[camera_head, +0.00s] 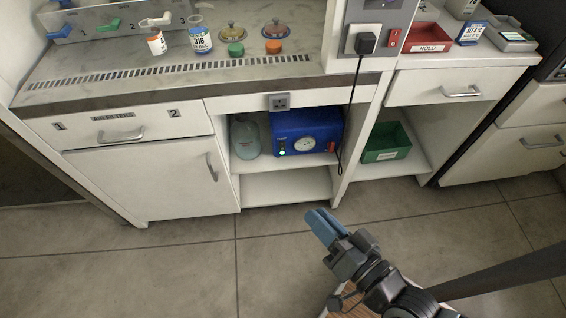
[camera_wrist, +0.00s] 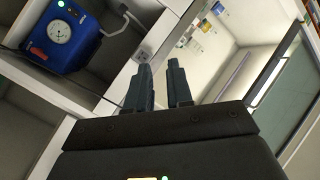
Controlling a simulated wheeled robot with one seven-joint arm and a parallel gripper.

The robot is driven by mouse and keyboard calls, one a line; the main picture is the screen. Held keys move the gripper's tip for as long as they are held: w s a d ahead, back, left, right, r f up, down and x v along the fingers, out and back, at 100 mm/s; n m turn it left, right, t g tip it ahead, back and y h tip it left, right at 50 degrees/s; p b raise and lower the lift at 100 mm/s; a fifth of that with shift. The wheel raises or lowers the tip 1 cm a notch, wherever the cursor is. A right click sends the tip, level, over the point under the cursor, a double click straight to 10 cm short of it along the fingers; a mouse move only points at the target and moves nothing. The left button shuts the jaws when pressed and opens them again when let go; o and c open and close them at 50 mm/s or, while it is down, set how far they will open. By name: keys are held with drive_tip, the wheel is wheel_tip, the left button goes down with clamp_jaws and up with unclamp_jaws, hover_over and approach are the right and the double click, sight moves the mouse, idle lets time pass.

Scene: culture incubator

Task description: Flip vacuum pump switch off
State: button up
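The vacuum pump (camera_head: 292,122) is a blue box with a round white gauge, standing on the shelf of the open cabinet bay. A green light glows at its lower left. A small red switch (camera_head: 332,146) shows on the right of its front; its position is too small to tell. The pump also shows at the upper left of the wrist view (camera_wrist: 82,52), with the red switch (camera_wrist: 38,53) beside the gauge. My gripper (camera_head: 317,219) is in front of and below the pump, apart from it. In the wrist view its fingers (camera_wrist: 158,72) stand a little apart with nothing between them.
A grey-green bottle (camera_head: 245,136) stands left of the pump. A black cord hangs at its right from a plug (camera_head: 366,42) in the wall unit. A green bin (camera_head: 386,142) sits in the right bay. The counter (camera_head: 150,92) overhangs the shelf. The floor in front is clear.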

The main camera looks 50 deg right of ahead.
drive_tip(key=w+d+f+m+h+b, duration=0.1)
drive_tip(key=w+d+f+m+b, duration=0.1)
drive_tip(key=f, duration=0.4)
drive_tip(key=w+d+f+m+g+h+b, duration=0.1)
drive_tip(key=w+d+f+m+h+b, duration=0.1)
drive_tip(key=w+f+m+b, duration=0.1)
drive_tip(key=w+d+f+m+h+b, duration=0.1)
drive_tip(key=w+d+f+m+b, duration=0.1)
drive_tip(key=f, duration=0.6)
drive_tip(key=shift+w+d+f+m+b, duration=0.1)
drive_tip(key=shift+w+f+m+b, duration=0.15)
drive_tip(key=shift+w+m, duration=0.5)
drive_tip(key=shift+w+d+f+m+b, duration=0.15)
drive_tip(key=shift+w+m+b, duration=0.1)
drive_tip(key=shift+w, duration=0.85)
clamp_jaws()
drive_tip(key=w+d+f+m+g+h+b, duration=0.3)
drive_tip(key=w+d+f+m+b, duration=0.2)
drive_tip(key=f, duration=0.5)
drive_tip(key=w+d+m, duration=0.1)
drive_tip(key=w+d, duration=0.1)
drive_tip(key=d, duration=0.1)
drive_tip(key=shift+w+m, duration=0.35)
drive_tip(key=shift+m, duration=0.05)
